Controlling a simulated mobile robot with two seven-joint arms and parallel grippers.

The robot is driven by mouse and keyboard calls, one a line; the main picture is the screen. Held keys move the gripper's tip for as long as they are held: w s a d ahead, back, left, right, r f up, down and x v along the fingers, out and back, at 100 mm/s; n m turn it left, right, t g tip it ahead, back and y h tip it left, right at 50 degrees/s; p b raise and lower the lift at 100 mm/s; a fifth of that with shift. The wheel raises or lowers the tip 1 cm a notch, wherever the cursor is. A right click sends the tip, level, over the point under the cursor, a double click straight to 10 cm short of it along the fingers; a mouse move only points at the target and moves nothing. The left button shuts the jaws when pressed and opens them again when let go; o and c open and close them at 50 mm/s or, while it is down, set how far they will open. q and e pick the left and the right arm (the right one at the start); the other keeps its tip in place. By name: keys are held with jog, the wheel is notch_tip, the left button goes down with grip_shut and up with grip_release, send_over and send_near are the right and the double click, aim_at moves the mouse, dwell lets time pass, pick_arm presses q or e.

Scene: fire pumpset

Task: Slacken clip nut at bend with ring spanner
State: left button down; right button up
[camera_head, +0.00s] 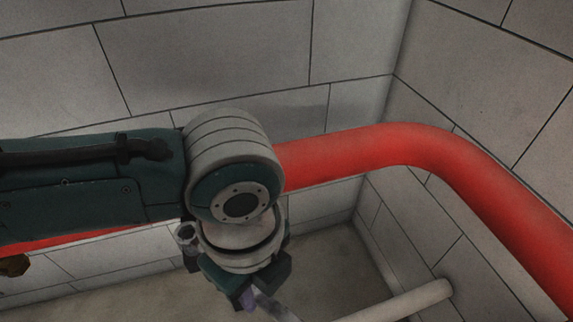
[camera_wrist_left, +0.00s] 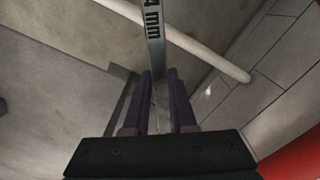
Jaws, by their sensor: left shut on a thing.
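My left gripper (camera_head: 250,296) hangs pointing down at the lower middle of the head view. It is shut on a grey metal spanner (camera_head: 276,308), whose shaft runs out of the bottom of that view. In the left wrist view the spanner (camera_wrist_left: 152,38) stands between the two dark purple fingers of the gripper (camera_wrist_left: 157,112); its shaft carries the marking "4 mm", cut off at the top. Its ring end is outside both views. The red pipe (camera_head: 345,153) bends at the wall corner (camera_head: 430,147). I see no clip or nut there. My right gripper is not in view.
Grey block walls meet in a corner behind the red pipe. A thin pale pipe (camera_head: 405,301) runs low to the right wall and shows in the left wrist view (camera_wrist_left: 200,50). My left arm hides part of the red pipe.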

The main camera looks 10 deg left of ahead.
pick_arm(q)
jog(key=shift+f+b, duration=1.1)
jog(key=shift+f, duration=0.25)
dwell(0.4)
jog(key=w+a+n+b, duration=0.1)
jog(key=w+n+b, duration=0.9)
jog(key=w+n, duration=0.2)
jog(key=w, duration=0.2)
jog(key=shift+w+b, duration=0.3)
dwell(1.0)
jog(key=shift+a+r, duration=0.1)
jog(key=shift+s+d+p, duration=0.2)
jog(key=shift+s+p, duration=0.1)
jog(key=shift+p, duration=0.2)
